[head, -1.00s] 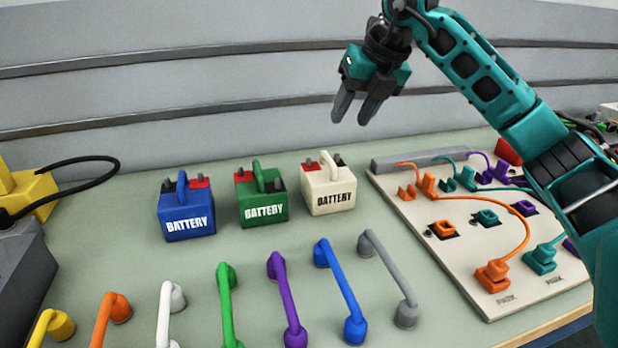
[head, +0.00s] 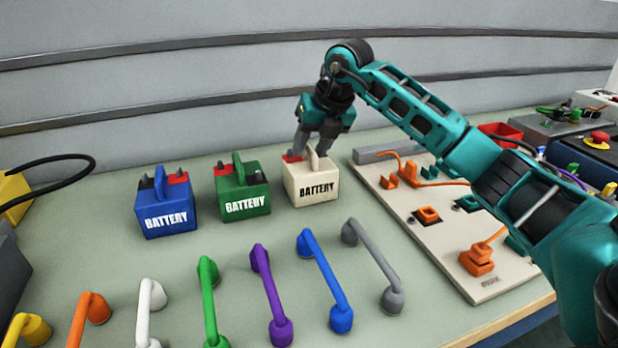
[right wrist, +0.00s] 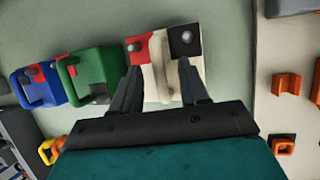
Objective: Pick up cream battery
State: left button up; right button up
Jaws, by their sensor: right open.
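The cream battery (head: 312,187) stands upright on the table, the rightmost of three batteries, with a cream handle and a red terminal cap on top. My right gripper (head: 318,146) is open just above it, its fingers to either side of the handle. In the right wrist view the open right gripper (right wrist: 160,80) has one finger on each side of the cream handle, over the cream battery (right wrist: 189,66). Whether the fingers touch the handle I cannot tell. My left gripper is out of view.
A green battery (head: 242,193) and a blue battery (head: 167,206) stand to the left. Several coloured bars (head: 325,280) line the front. A cream panel (head: 456,254) with orange parts lies right, partly behind my right arm. Clear table lies between batteries and bars.

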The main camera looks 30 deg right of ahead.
jog(key=shift+f, duration=0.15)
jog(key=shift+c, duration=0.2)
grip_shut()
jog(key=shift+w, duration=0.1)
dwell(0.9)
jog(key=shift+w+r, duration=0.1)
jog(key=shift+r, duration=0.15)
